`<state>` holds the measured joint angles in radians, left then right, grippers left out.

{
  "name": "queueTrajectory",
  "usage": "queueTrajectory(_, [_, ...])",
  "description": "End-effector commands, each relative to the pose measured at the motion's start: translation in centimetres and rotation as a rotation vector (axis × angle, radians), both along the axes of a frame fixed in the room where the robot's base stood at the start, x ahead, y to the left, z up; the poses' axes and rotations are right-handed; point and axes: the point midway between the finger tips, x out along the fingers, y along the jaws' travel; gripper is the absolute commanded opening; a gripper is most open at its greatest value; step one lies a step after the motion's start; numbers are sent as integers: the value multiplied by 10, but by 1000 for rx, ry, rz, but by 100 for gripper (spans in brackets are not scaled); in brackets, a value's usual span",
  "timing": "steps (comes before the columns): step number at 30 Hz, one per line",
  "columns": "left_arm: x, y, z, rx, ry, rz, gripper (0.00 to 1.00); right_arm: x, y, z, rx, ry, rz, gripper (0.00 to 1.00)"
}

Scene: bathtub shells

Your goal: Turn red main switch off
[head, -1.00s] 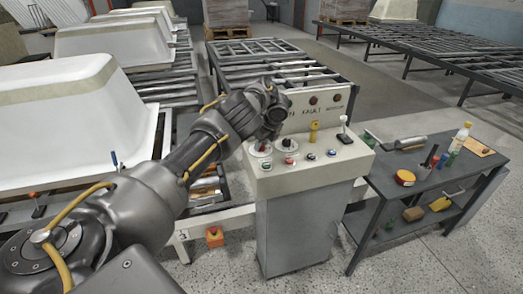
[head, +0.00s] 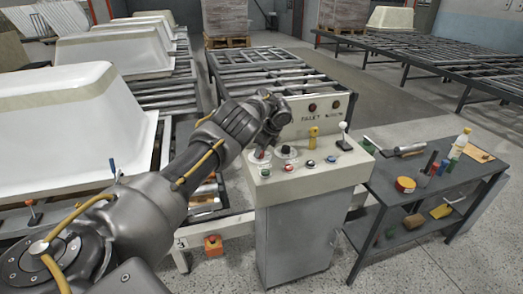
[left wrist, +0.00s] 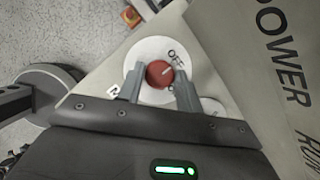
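The red main switch is a round red knob (left wrist: 160,74) on a white disc (left wrist: 148,52) with printed lettering. A pale line marks the knob's face, pointing toward the upper right in the left wrist view. In the head view the switch is mostly hidden by my left gripper (head: 261,150), at the left corner of the control console (head: 310,180). In the left wrist view, my left gripper's two fingers (left wrist: 160,78) stand on either side of the knob. Narrow gaps seem to show, so the fingers look open around it. My right gripper is not in view.
Beside the switch is a black knob (head: 287,151) on a white disc. A grey tool table (head: 420,195) is at right.

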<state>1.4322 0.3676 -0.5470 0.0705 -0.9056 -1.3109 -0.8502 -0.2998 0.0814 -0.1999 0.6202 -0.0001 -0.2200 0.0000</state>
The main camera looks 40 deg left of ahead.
Motion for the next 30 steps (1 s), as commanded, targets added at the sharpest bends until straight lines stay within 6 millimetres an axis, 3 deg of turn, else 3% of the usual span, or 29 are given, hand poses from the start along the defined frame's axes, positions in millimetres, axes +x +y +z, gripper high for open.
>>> queueTrajectory(4, [0, 0, 0, 0, -1, 0, 54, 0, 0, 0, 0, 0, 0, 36])
queueTrajectory(14, [1, -3, 4, -1, -1, -3, 54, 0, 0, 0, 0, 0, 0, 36])
queueTrajectory(30, [4, -37, 87, -3, -2, -1, 54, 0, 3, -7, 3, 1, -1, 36])
